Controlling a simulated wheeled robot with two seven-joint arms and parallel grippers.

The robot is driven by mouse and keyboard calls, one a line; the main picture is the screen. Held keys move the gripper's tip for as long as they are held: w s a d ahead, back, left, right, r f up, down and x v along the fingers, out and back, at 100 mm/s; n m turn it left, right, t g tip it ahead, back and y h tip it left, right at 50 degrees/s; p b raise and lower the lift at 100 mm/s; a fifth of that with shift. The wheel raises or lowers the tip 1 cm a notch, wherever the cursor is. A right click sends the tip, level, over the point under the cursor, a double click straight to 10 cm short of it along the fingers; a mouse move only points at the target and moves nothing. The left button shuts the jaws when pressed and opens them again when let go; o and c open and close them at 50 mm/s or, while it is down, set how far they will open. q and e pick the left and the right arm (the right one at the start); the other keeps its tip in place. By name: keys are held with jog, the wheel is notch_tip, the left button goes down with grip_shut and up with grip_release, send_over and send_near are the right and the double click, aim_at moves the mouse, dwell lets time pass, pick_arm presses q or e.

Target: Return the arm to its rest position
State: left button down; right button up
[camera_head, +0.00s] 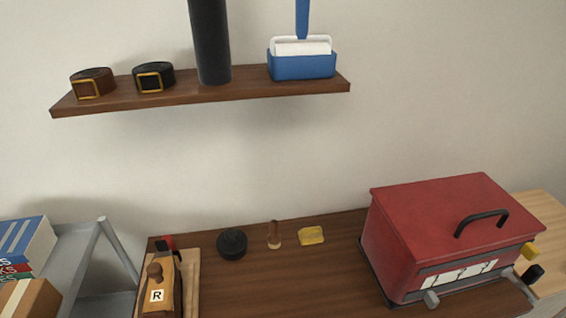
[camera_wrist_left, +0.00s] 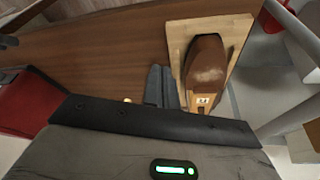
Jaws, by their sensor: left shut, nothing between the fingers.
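My left gripper (camera_wrist_left: 160,86) shows in the left wrist view. Its two grey fingers are together with nothing between them. They point over the brown desk top (camera_wrist_left: 100,50), beside a brown shoe-like object (camera_wrist_left: 207,62) on a pale wooden board (camera_wrist_left: 240,28). I cannot tell how high above the desk they are. Neither gripper shows in the head view, and my right gripper is in neither view.
In the head view, the desk (camera_head: 310,275) holds the R-labelled shoe-like object (camera_head: 165,285), a black round tin (camera_head: 232,244), a yellow piece (camera_head: 311,235) and a red box (camera_head: 450,225). A loaded shelf (camera_head: 240,92) hangs above. A grey rack (camera_head: 75,265) stands left.

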pick_arm(q)
jog(key=s+a+r, duration=0.1)
jog(key=s+a, duration=0.1)
jog(key=s, duration=0.2)
jog(key=w+d+f+t, duration=0.1)
jog(key=f, duration=0.2)
jog(key=w+d+f+t, duration=0.1)
jog(key=w+f+t, duration=0.1)
jog(key=w+d+f+t+h, duration=0.1)
jog(key=w+f+t, duration=0.1)
jog(key=f, duration=0.1)
jog(key=shift+w+d+f, duration=0.1)
jog(key=shift+d+f, duration=0.2)
jog(key=shift+d, duration=0.1)
jog(key=shift+w+d+f+t+h, duration=0.1)
jog(key=shift+d+f+t+h, duration=0.25)
jog(key=shift+t, duration=0.35)
